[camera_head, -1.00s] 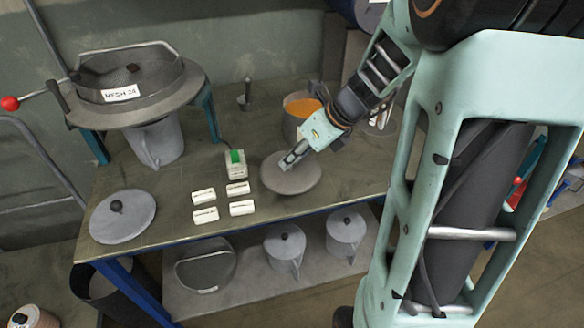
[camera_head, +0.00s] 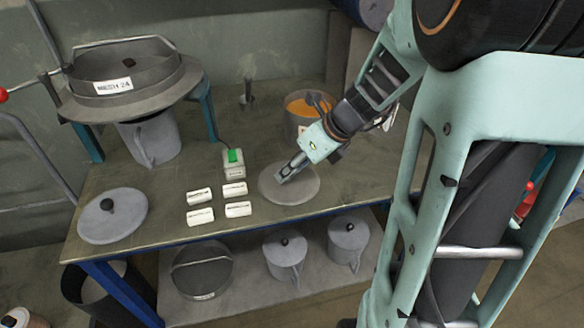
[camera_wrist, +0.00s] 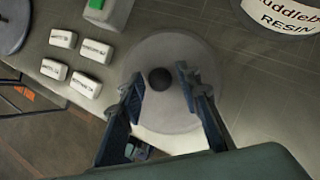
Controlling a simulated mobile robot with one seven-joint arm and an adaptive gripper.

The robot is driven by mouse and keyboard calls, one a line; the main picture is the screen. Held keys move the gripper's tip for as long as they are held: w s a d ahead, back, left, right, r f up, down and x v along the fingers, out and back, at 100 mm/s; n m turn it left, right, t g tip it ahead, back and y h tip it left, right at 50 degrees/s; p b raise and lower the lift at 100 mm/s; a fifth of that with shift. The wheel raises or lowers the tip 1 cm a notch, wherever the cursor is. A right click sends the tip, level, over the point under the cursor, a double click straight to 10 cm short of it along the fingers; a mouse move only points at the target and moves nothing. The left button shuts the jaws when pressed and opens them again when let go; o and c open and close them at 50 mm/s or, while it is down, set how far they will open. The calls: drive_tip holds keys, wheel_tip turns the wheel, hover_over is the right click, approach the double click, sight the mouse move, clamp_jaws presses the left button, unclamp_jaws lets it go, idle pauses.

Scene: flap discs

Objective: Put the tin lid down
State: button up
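The round grey tin lid (camera_head: 300,193) appears to lie flat on the workbench, close to its front edge. Its dark round knob (camera_wrist: 160,79) shows in the wrist view, where the grey disc of the lid (camera_wrist: 190,55) surrounds it. My gripper (camera_wrist: 161,85) is over the lid with its two fingers apart. The knob is between the fingertips, with a visible gap on each side. In the head view my gripper (camera_head: 283,177) reaches down to the middle of the lid and hides the knob.
A similar lid (camera_head: 90,222) lies at the bench's left. Several white labelled blocks (camera_head: 238,209) and a green-topped device (camera_head: 233,165) are left of my gripper. An orange-filled tub (camera_head: 298,125) stands behind. A sieve (camera_head: 150,92) is back left.

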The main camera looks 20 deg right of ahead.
drive_tip(key=shift+o, duration=0.2)
drive_tip(key=shift+r, duration=0.1)
drive_tip(key=shift+d+r, duration=0.1)
drive_tip(key=shift+r, duration=0.2)
drive_tip(key=p+v, duration=0.3)
drive_tip(key=v, duration=0.8)
drive_tip(key=shift+s+r, duration=0.2)
drive_tip(key=shift+s, duration=0.1)
drive_tip(key=shift+d, duration=0.1)
